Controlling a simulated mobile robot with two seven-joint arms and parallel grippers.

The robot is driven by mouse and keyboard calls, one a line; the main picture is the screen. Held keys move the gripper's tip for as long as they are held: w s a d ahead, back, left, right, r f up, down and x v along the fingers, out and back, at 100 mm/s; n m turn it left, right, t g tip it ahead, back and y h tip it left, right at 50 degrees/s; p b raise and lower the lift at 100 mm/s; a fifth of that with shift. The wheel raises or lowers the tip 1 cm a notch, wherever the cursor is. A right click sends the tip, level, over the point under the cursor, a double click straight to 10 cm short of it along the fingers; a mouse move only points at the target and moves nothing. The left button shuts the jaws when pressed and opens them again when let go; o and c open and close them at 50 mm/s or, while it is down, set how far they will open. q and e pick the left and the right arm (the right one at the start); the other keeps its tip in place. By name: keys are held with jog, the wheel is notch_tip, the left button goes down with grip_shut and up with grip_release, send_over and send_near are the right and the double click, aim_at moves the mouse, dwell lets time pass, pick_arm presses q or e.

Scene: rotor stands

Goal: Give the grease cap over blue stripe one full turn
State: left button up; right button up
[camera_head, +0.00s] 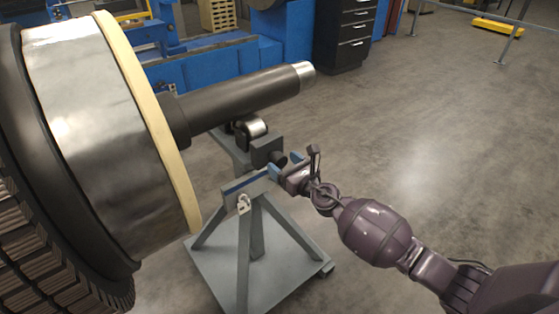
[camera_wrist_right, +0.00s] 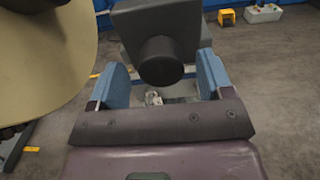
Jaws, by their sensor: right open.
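The grease cap (camera_head: 281,159) is a dark round knob on the grey bearing block of the rotor stand (camera_head: 256,235). A blue stripe (camera_head: 245,183) runs along the stand's top bar, below the cap. My right gripper (camera_head: 286,165) is open at the cap, its blue fingers pointing at the block. In the right wrist view the cap (camera_wrist_right: 161,62) shows between the two spread fingers (camera_wrist_right: 164,80), with a gap on each side. I cannot tell how deep the cap sits between them. My left gripper is not in view.
A large rotor (camera_head: 90,120) with a dark shaft (camera_head: 240,102) fills the left, its shaft above the stand's roller (camera_head: 251,130). A padlock (camera_head: 243,204) hangs on the stand. Blue machinery (camera_head: 215,65) and a black cabinet (camera_head: 345,35) stand behind.

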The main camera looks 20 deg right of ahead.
jog(key=shift+x, duration=1.15)
jog(key=c, duration=0.9)
